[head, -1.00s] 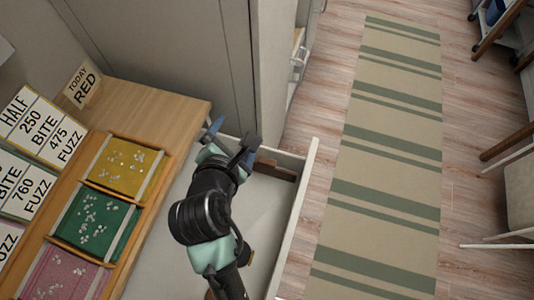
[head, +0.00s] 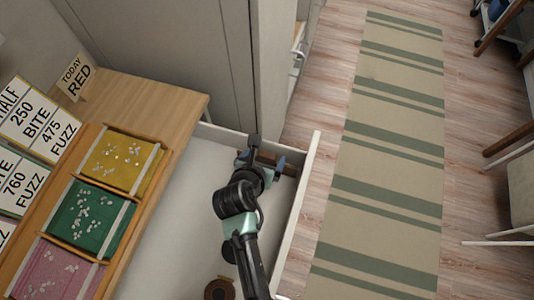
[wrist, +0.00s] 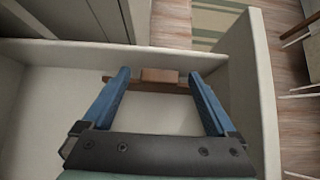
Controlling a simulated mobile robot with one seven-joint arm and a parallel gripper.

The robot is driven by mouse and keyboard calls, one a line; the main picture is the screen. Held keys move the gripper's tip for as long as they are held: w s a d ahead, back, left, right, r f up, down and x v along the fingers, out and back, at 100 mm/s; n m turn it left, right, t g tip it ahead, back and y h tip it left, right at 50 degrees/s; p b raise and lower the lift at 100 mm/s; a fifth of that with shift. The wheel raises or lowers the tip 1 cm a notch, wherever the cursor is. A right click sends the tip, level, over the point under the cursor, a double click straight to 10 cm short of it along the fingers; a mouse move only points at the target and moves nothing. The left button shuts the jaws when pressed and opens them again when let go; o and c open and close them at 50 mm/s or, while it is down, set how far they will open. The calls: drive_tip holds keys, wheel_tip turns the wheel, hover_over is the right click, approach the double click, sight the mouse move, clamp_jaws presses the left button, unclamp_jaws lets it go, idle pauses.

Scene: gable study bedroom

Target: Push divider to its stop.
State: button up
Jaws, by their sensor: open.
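The divider (wrist: 160,76) looks like a brown wooden block with a thin strip, low across the far end of the open white drawer (wrist: 55,98). In the head view, part of the brown wood (head: 289,169) shows beside my gripper (head: 262,160), which hides the rest. My gripper is open, its two blue fingers pointing toward the drawer's far end. In the wrist view the block lies between the fingertips of my gripper (wrist: 159,77), with the strip reaching near the left finger. I cannot tell whether either finger touches the wood.
A round brown object (head: 219,289) lies in the drawer's near part. Left is a wooden desk top (head: 150,105) with yellow, green and pink trays and label cards. A grey cabinet (head: 200,50) stands behind. A striped rug (head: 385,160) lies right of the drawer.

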drive_tip(key=shift+x, duration=1.1)
clamp_jaws()
